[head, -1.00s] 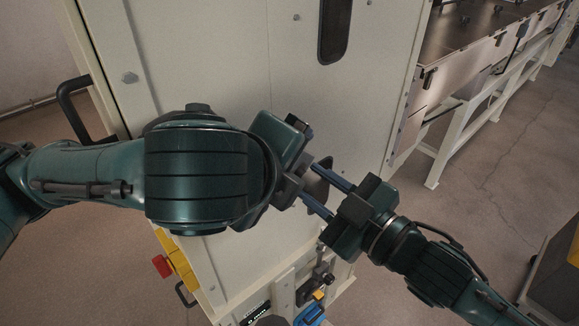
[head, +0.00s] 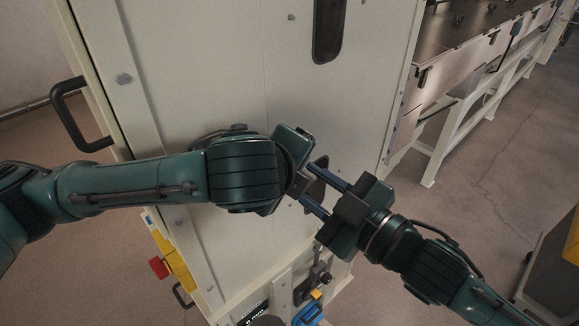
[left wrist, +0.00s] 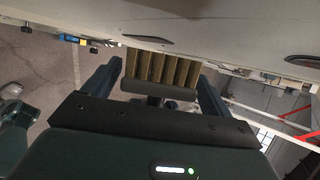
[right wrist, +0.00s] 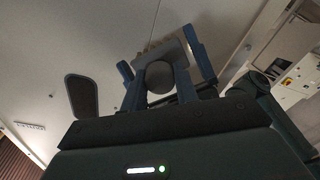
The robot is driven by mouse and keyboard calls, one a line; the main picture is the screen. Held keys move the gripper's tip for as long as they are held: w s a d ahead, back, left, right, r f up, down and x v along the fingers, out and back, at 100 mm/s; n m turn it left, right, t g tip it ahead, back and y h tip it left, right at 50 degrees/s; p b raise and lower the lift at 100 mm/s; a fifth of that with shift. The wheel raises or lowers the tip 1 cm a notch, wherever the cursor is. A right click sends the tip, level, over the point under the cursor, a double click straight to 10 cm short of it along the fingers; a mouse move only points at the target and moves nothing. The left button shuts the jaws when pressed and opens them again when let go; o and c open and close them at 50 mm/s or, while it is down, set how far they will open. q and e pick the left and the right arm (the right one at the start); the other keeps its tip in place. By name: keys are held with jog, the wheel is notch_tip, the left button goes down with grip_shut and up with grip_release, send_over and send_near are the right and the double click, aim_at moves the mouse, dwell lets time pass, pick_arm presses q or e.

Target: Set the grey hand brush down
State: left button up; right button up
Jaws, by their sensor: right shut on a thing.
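The grey hand brush shows in the left wrist view as a grey block (left wrist: 158,91) with tan bristles (left wrist: 163,68) on its far side. It sits between the spread fingers of my left gripper (left wrist: 160,74), with a gap on each side. In the right wrist view my right gripper (right wrist: 160,78) is shut on the brush, whose rounded grey end (right wrist: 159,76) shows between the fingers. In the head view the two grippers face each other close together, in front of the pale cabinet. The brush is mostly hidden there by the grippers.
The tall pale cabinet (head: 220,90) stands directly behind both grippers, with a black handle (head: 72,115) at its left edge. Yellow and red parts (head: 172,262) and blue fittings (head: 307,314) sit low on it. A long bench (head: 465,70) stands at right. Open floor (head: 500,200) lies at right.

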pick_arm(q)
jog(key=c, duration=0.9)
pick_arm(e)
jog(key=o, duration=1)
jog(key=shift+c, duration=0.2)
